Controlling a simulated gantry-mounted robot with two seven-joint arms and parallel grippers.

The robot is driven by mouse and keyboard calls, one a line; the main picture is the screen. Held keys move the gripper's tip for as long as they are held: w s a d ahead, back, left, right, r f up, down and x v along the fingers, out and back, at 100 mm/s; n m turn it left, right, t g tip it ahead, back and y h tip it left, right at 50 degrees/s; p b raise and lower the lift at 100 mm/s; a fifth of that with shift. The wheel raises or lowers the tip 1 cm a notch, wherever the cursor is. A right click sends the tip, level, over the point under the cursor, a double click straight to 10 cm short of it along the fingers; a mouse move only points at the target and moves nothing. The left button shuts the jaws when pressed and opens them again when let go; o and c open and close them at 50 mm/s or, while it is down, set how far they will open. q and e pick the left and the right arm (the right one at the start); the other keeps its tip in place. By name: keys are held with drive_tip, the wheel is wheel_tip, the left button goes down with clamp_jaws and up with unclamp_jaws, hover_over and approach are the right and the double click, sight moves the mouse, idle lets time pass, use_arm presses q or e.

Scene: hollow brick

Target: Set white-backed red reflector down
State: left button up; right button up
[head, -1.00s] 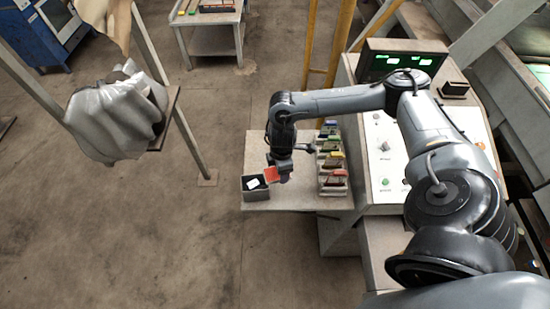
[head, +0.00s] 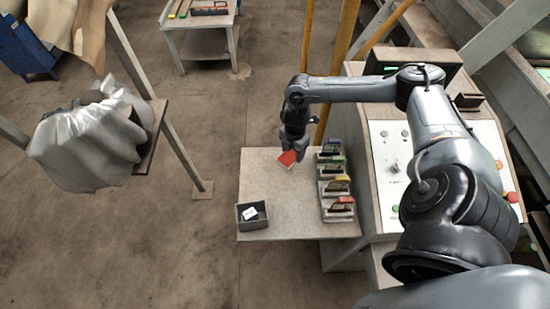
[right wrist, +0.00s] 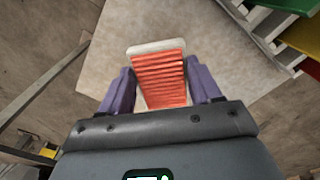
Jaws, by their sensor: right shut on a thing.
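The white-backed red reflector (head: 288,158) is held by my right gripper (head: 291,150) above the far part of the small table (head: 270,185). In the right wrist view the reflector (right wrist: 160,75) shows its ribbed red face and a white edge. It sits between the two purple fingers of my right gripper (right wrist: 160,88), which is shut on it. In that view the bare table top (right wrist: 180,25) lies beyond the reflector; whether they touch I cannot tell. My left gripper is not in view.
A grey bin (head: 252,217) with a white-marked item stands at the table's front left corner. A row of holders (head: 337,187) with coloured tops lines the right side. The control panel (head: 395,160) stands to the right. The table's middle is bare.

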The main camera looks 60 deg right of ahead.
hover_over(275, 157)
drive_tip(key=s+a, duration=0.1)
drive_tip(key=a, duration=0.1)
wheel_tip(275, 157, down, 4)
drive_tip(key=shift+r, duration=0.1)
drive_tip(key=shift+d+f+p, duration=0.1)
drive_tip(key=shift+f+p, duration=0.3)
drive_tip(key=shift+f, duration=1.7)
drive_tip(key=shift+f, duration=0.1)
drive_tip(key=o, duration=1.1)
drive_tip(key=shift+c, duration=0.2)
wheel_tip(275, 157, up, 12)
